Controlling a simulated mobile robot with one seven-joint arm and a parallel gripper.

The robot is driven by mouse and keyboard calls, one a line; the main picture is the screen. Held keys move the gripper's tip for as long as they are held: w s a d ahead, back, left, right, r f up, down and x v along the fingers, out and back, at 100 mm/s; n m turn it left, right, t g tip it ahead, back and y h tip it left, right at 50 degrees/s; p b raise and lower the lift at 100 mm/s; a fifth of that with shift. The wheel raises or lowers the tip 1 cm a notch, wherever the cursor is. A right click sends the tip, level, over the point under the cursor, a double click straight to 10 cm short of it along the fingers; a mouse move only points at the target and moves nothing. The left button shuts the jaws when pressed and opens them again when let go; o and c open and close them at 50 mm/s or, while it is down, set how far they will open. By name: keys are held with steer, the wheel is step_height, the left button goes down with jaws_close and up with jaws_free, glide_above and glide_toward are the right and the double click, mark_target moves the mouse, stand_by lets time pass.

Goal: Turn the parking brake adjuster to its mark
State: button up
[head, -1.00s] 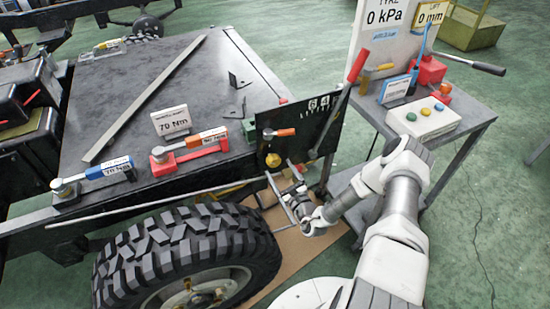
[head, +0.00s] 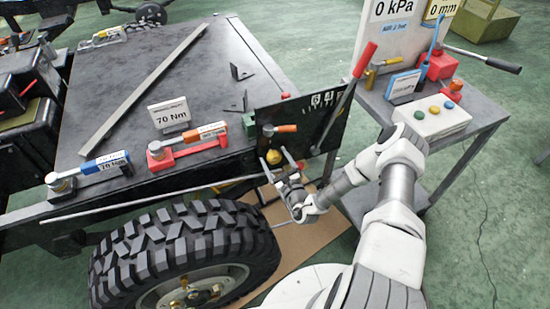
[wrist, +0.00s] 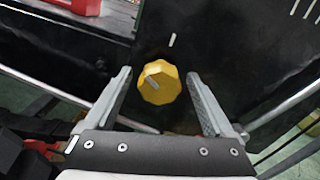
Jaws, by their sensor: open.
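The parking brake adjuster is a yellow faceted knob (wrist: 159,86) on a black panel (wrist: 215,45) in the wrist view. Its pale pointer line is tilted, running from upper left to lower right. A short pale mark (wrist: 172,40) is on the panel above the knob, slightly to the right. My gripper (wrist: 158,80) is open, with one finger on each side of the knob and visible gaps on both sides. In the head view the gripper (head: 279,158) reaches the panel, and the knob (head: 273,157) shows between its fingertips.
An orange-handled lever (head: 283,128) sits just above the knob. A red-handled lever (head: 352,85) rises at the panel's right. A tire (head: 185,245) is below left. A cart (head: 470,130) with a button box (head: 432,121) stands to the right.

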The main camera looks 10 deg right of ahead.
steer(key=shift+c, duration=0.3)
steer(key=c, duration=1.3)
steer(key=shift+m, duration=0.4)
steer(key=m+p, duration=0.1)
steer(key=m, duration=0.4)
steer(key=shift+m, duration=0.3)
steer(key=m, duration=0.5)
steer(key=shift+p, duration=0.35)
steer(key=shift+f+m, duration=0.1)
steer(key=shift+m, duration=0.2)
steer(key=o, duration=1.4)
steer(key=shift+c, duration=0.2)
